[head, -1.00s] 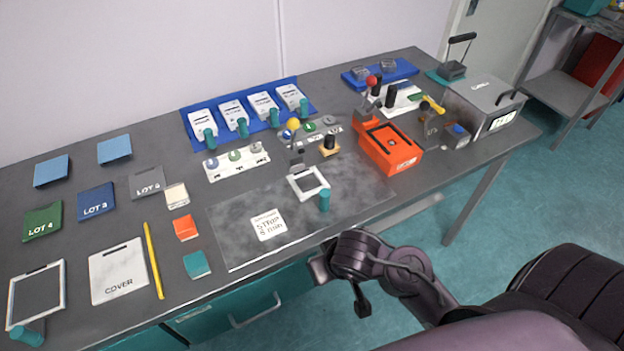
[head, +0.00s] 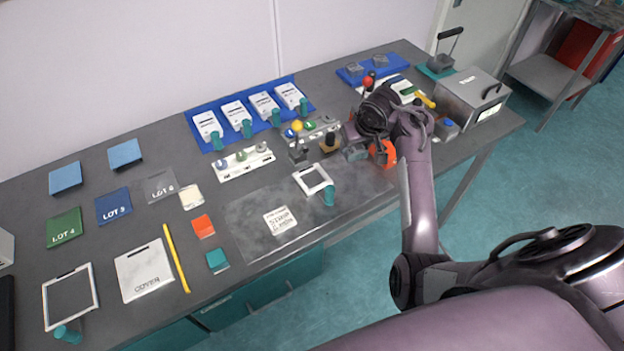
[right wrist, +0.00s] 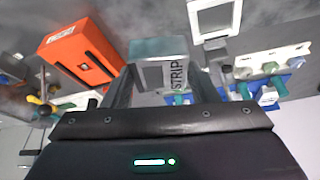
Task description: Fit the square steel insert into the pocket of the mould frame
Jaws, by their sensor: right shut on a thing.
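My right gripper (head: 353,145) is over the right half of the bench, beside the orange box. It is shut on a grey block (right wrist: 160,62), which lies between the fingers in the right wrist view. The letters STRIP show by its right side. I cannot tell for sure that this block is the square steel insert. A small white square frame (head: 300,187) with a grey middle and a teal handle lies on the dark mat, left of the gripper, and looks like the mould frame. It also shows in the right wrist view (right wrist: 193,22). My left gripper is not in view.
The orange box (head: 388,155) is partly hidden by my right arm; it shows clearly in the right wrist view (right wrist: 82,58). A lever stand with a yellow ball (head: 297,125) stands behind the white frame. A white card (head: 280,220) lies on the mat. The mat's front is clear.

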